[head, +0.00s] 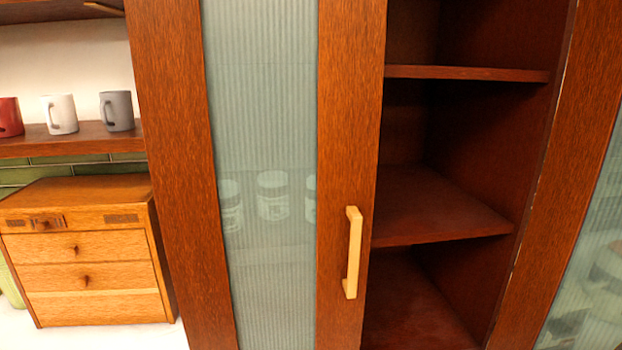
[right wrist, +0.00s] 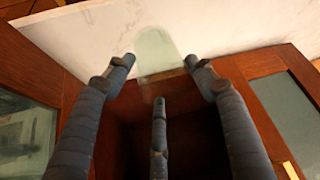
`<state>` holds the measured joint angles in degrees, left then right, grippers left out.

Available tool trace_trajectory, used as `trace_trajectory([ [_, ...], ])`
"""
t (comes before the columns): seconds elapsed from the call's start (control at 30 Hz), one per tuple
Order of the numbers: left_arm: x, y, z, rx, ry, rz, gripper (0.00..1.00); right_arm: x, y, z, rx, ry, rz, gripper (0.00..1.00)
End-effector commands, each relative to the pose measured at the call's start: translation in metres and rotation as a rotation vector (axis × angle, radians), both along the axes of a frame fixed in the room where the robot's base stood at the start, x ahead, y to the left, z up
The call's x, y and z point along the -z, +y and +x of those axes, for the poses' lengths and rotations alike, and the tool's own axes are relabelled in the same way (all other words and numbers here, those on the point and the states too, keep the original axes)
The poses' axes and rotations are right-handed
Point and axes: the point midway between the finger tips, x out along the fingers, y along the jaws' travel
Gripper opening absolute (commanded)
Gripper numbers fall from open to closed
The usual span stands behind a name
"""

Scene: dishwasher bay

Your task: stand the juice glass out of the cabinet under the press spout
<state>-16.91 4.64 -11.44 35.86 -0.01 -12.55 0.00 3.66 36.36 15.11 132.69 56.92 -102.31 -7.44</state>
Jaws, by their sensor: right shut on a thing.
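The juice glass (right wrist: 154,48) is a clear, faintly green tumbler in the right wrist view. My right gripper (right wrist: 159,66) is shut on it, with dark fingers at its left and right sides and another finger below. Pale marble lies behind the glass. The cabinet (head: 440,206) stands open in the head view, and the shelf parts that show are bare. Neither gripper shows in the head view. The press and its spout are in neither view.
A ribbed-glass cabinet door (head: 345,120) with a pale handle (head: 352,252) fills the middle of the head view, with blurred jars behind its pane. At left are a small wooden drawer chest (head: 90,245) and a shelf with red, white and grey mugs (head: 118,111).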

Motion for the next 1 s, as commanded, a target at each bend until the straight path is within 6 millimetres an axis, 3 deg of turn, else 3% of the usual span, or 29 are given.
trace_trajectory([
  [0.17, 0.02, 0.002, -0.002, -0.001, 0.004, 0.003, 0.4, -0.003, 0.036, 0.0, -0.132, -0.006, -0.004, 0.24],
  [0.4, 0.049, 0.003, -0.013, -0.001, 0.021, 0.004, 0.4, -0.003, 0.086, -0.02, -0.356, -0.001, -0.003, 0.24],
  [0.57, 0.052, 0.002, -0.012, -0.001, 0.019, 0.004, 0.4, -0.004, 0.095, -0.029, -0.413, 0.004, -0.002, 0.24],
  [1.0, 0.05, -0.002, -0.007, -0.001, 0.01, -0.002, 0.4, -0.006, 0.096, -0.029, -0.421, 0.003, -0.004, 0.24],
])
